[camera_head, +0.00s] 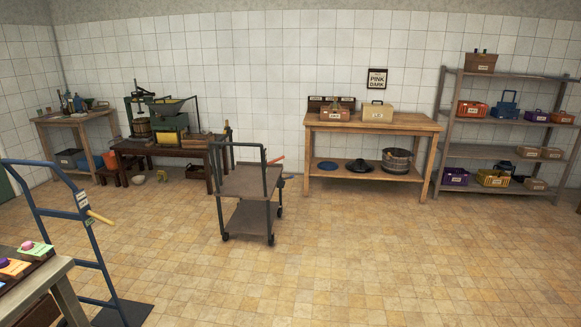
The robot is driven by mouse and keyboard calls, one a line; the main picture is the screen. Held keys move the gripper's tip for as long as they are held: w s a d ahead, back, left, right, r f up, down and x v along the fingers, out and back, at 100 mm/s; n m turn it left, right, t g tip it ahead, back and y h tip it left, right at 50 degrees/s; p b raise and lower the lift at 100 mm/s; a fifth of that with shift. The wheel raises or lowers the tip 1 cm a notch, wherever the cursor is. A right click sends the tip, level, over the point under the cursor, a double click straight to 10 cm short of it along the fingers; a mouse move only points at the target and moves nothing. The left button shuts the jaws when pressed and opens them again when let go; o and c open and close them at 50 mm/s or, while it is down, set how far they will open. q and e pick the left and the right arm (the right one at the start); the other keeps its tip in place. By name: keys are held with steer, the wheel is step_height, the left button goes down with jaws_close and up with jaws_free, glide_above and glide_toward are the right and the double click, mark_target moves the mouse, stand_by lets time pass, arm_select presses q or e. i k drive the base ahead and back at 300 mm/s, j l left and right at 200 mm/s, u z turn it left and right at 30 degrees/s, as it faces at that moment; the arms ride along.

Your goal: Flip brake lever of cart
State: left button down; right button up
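The cart (240,182) stands on the tiled floor near the middle of the view. It has a dark grey frame, a flat upper deck, a lower shelf and small dark wheels. A small red lever (276,160) shows at the right side of the cart's frame and slants up to the right. It looks like the brake lever, but it is too small to tell its exact setting. Neither of my grippers is in view.
A blue hand truck (89,232) with a wooden handle stands at the left front, by a table (52,277). A dark bench (172,148) and a wooden table (372,122) stand behind the cart. Shelving (500,121) is at the right. The front floor is clear.

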mark_target(283, 157)
steer(key=i, duration=4.1)
steer(key=z, duration=0.15)
